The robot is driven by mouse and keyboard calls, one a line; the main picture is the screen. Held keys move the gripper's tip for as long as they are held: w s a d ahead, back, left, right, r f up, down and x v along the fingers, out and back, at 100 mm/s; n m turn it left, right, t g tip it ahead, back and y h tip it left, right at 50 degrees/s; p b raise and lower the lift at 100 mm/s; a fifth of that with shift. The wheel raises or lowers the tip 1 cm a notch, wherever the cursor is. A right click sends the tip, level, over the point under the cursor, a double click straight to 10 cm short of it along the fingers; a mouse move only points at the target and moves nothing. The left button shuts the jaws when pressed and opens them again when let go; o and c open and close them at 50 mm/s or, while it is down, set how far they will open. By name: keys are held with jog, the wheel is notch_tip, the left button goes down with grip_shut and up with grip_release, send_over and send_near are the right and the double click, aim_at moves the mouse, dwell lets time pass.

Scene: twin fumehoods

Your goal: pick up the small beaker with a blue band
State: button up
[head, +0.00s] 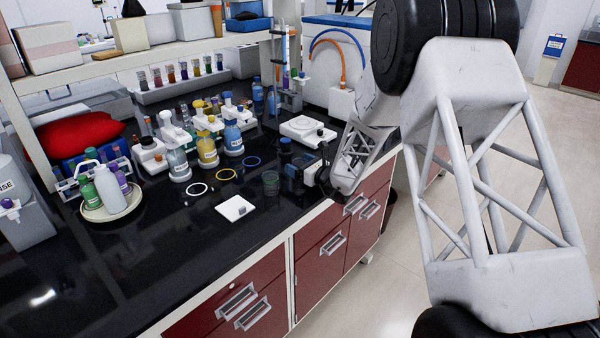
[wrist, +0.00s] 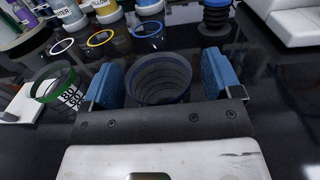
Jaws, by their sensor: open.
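My gripper (wrist: 162,82) is open in the wrist view, with a blue pad on each side. A small dark see-through beaker (wrist: 160,84) with a dark bluish rim stands between the pads, with visible gaps to both. I cannot tell how high the pads are relative to it. A beaker with a green band (wrist: 55,84) and printed marks is just left of the left pad. In the head view my gripper (head: 300,173) is at the bench's right part, beside a small greenish-grey beaker (head: 271,183); the bluish-rimmed beaker is not clearly visible there.
White (head: 196,189), yellow (head: 226,175) and blue (head: 253,161) rings and a white square plate (head: 235,208) are left of my gripper. A dark bottle-like object (wrist: 215,16) stands behind the right pad. A white device (head: 307,130) is farther back. The front-left bench is clear.

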jog(key=shift+c, duration=0.3)
jog(key=c, duration=1)
jog(key=shift+o, duration=0.2)
jog(key=shift+r, duration=0.2)
jog(key=shift+r, duration=0.6)
notch_tip(320, 180, up, 2)
jog(key=s+d+r, duration=0.1)
jog(key=s+d, duration=0.1)
jog(key=s, duration=1.3)
jog(key=shift+s+d+r, duration=0.2)
jog(key=shift+s+d, duration=0.15)
jog(key=shift+s, duration=0.05)
